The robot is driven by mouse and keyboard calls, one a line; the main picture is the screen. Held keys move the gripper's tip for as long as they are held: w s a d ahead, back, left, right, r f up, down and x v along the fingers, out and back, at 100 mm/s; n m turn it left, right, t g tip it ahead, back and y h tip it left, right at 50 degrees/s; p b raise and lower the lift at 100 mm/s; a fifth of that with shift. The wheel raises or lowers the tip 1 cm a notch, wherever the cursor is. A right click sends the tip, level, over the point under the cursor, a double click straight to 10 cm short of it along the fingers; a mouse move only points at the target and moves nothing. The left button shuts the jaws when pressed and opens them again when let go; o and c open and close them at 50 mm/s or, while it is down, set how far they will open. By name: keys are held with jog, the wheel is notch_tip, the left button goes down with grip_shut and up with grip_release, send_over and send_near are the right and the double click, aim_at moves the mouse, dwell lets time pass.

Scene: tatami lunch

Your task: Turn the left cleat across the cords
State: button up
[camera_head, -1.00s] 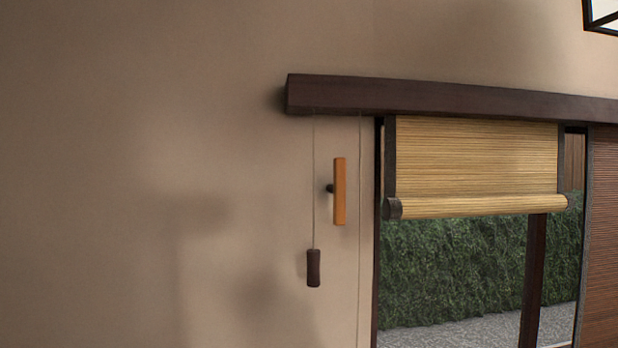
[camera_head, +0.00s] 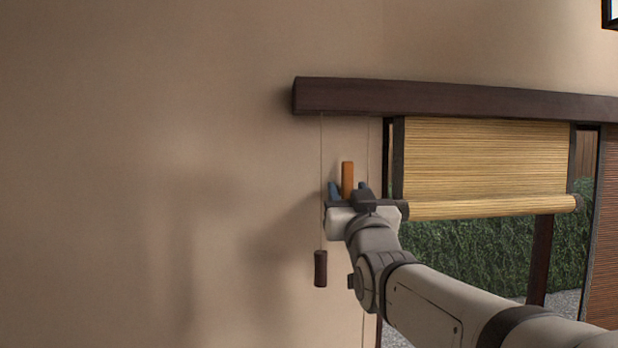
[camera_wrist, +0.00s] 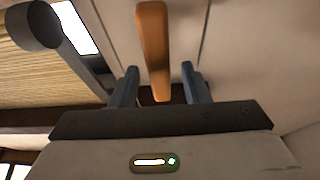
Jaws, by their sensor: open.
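The left cleat (camera_head: 347,178) is an orange-brown wooden bar standing upright on the wall, left of the window. Its lower part is hidden behind my gripper in the head view. In the wrist view the cleat (camera_wrist: 153,45) runs lengthwise, with its near end between the fingers. My gripper (camera_head: 349,190) is open, one finger on each side of the cleat, with a gap showing on both sides in the wrist view (camera_wrist: 158,84). Thin cords hang on either side of the cleat; the left cord (camera_head: 321,190) ends in a dark wooden pull (camera_head: 320,268).
A dark beam (camera_head: 440,98) runs above the window. A partly rolled bamboo blind (camera_head: 485,165) hangs just right of the gripper, and its roll end (camera_wrist: 42,22) shows close by in the wrist view. The wall at left is bare.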

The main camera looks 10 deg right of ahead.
aim_at(349, 191)
jog(key=shift+p+x, duration=0.5)
jog(key=shift+x, duration=1.25)
